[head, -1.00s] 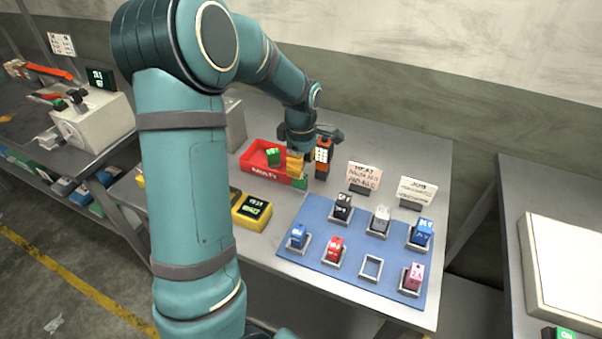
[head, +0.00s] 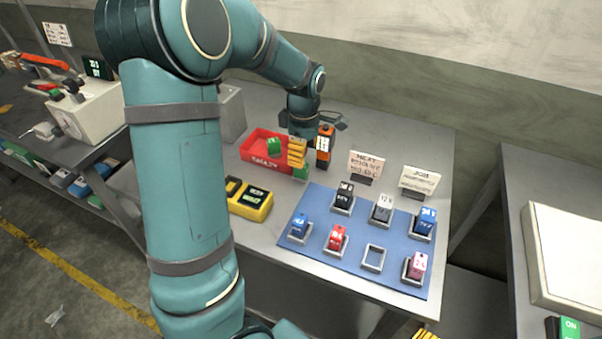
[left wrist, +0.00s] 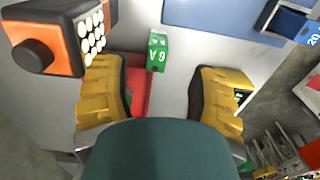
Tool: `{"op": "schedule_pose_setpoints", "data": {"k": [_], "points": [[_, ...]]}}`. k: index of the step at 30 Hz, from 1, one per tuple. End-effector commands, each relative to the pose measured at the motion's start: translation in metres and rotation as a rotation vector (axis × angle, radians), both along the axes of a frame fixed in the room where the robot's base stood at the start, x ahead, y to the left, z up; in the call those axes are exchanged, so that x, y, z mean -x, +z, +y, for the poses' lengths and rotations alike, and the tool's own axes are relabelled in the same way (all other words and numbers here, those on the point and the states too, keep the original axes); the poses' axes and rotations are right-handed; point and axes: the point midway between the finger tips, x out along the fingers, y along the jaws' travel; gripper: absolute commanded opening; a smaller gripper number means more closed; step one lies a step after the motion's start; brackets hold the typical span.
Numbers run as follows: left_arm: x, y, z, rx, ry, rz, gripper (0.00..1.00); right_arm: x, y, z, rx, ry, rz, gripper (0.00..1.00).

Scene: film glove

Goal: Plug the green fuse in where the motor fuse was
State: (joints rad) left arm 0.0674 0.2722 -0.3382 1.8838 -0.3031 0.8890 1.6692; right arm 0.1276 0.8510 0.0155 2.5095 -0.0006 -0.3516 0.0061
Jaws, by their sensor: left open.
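My left gripper (head: 299,153) is open, its yellow ridged fingers low at the right end of the red tray (head: 248,151). A green fuse (head: 301,173) stands beside the tray by the fingers. In the left wrist view a green fuse marked 6A (left wrist: 158,53) shows ahead of the gap between the fingers (left wrist: 160,95), not held. Another green fuse (head: 274,147) lies in the tray. The blue board (head: 318,213) has one empty socket (head: 373,258) in its front row, between a red fuse (head: 337,239) and a pink fuse (head: 416,266). A yellow ridged tip, apparently my right gripper (head: 425,335), barely shows.
An orange device with white buttons (head: 325,147) stands close beside my left gripper. Two sign cards (head: 366,166) stand behind the board. A yellow meter (head: 249,199) lies left of the board. Bare table lies between tray and board.

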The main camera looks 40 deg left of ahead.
Motion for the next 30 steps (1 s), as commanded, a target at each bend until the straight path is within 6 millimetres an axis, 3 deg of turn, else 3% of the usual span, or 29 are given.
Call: {"op": "schedule_pose_setpoints", "data": {"k": [3,11,21,29,30], "points": [[0.000,-0.018,0.000,-0.001,0.000,0.001,0.60,0.001,-0.004,0.000,0.000,0.002,0.003,1.00],[0.000,-0.031,0.001,0.000,0.000,0.000,0.60,0.002,-0.007,0.001,-0.001,0.004,0.005,1.00],[-0.002,-0.075,0.004,0.000,0.000,0.000,0.60,0.001,-0.020,0.000,-0.001,0.004,0.002,1.00],[-0.002,-0.077,0.004,-0.001,0.000,-0.002,0.60,0.001,-0.019,0.000,-0.001,0.004,0.001,1.00],[-0.002,-0.077,0.004,-0.001,0.000,-0.002,0.51,0.001,-0.019,0.000,-0.001,0.004,0.001,1.00]]}}
